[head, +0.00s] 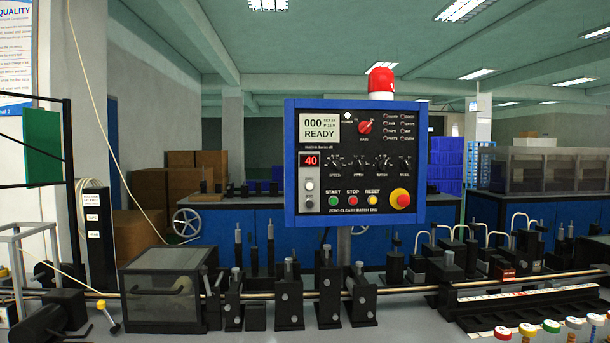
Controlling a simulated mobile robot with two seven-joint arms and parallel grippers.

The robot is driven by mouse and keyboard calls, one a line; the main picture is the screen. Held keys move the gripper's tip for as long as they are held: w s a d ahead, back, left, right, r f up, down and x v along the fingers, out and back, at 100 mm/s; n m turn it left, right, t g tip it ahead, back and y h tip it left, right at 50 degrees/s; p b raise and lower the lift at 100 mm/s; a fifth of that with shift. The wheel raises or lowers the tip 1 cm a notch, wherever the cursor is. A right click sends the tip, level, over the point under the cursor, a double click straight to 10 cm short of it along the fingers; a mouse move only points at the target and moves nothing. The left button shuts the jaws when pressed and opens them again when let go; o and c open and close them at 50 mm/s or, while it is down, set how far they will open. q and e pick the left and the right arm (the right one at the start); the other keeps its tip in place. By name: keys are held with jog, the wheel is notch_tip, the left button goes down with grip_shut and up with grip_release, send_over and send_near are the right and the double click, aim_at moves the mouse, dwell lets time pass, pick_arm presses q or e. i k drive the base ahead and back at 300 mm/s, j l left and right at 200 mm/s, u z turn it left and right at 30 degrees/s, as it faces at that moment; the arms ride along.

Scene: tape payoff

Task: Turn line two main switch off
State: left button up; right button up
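A blue-framed control panel (354,216) stands upright on a post in the middle of the head view, facing me. A red rotary knob (365,127) sits in its upper part, with a small label too blurred to read for sure; its handle looks tilted. A display (320,127) reads 000 and READY, and a red display (311,160) reads 40. Below are several black selector knobs, a green button (333,201), a red button (353,200), a yellow button (372,200) and a red mushroom button (400,198). No line-two marking is legible. Neither gripper is in view.
A red beacon (380,83) tops the panel. A machine line with black posts and a long rod (400,290) runs in front of it. A dark box (165,287) stands at left. Several colour-capped bottles (551,327) stand at lower right. A handwheel (187,222) shows behind.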

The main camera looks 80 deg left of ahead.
aim_at(364, 128)
jog(key=u, duration=2.25)
